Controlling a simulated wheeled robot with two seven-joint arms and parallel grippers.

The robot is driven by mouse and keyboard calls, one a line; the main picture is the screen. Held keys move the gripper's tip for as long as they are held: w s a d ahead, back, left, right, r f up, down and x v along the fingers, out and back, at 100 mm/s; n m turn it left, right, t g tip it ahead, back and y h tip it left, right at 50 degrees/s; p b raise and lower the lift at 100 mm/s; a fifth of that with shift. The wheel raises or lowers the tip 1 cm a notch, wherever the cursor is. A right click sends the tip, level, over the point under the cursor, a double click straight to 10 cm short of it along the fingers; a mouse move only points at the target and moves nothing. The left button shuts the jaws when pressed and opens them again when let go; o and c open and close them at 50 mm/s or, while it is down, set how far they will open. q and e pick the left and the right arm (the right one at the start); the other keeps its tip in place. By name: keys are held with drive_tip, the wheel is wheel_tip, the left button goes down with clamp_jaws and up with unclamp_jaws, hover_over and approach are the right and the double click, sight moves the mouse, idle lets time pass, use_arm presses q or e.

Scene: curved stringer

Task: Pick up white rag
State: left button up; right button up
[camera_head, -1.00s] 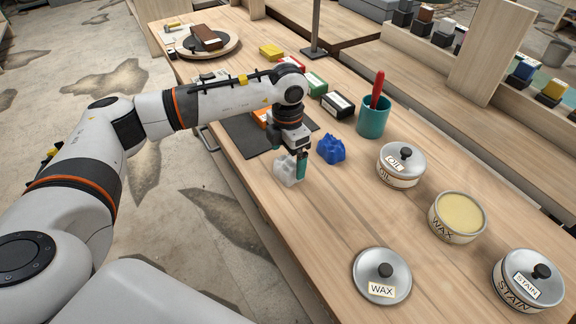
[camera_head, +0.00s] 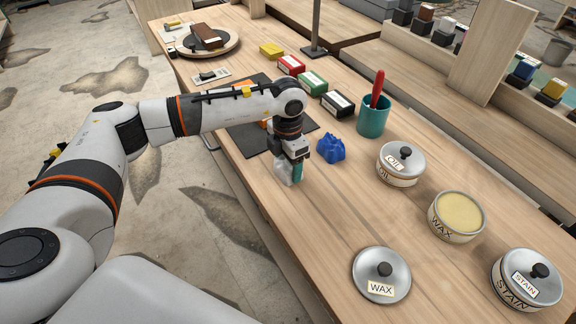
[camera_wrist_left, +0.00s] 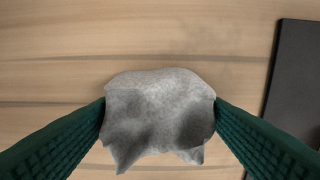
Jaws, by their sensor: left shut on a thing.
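The white rag (camera_head: 283,172) is a small crumpled cloth near the front-left edge of the workbench. In the left wrist view the rag (camera_wrist_left: 158,112) looks pale grey and sits between the two green fingers, touching both. My left gripper (camera_head: 292,177) points down and is shut on the rag; its fingertips (camera_wrist_left: 160,118) pinch it from both sides. The gripper hides part of the rag in the head view. I cannot tell whether the rag is clear of the bench. My right gripper is not in view.
A blue rag (camera_head: 331,148) lies close to the right of the gripper. A dark mat (camera_head: 250,139) is just behind. A teal cup (camera_head: 374,117), an oil tin (camera_head: 398,168), an open wax tin (camera_head: 457,217), a wax lid (camera_head: 381,277) and a stain tin (camera_head: 528,281) stand to the right.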

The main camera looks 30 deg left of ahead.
use_arm(q)
wheel_tip(320, 180, up, 10)
drive_tip(key=shift+b, duration=0.4)
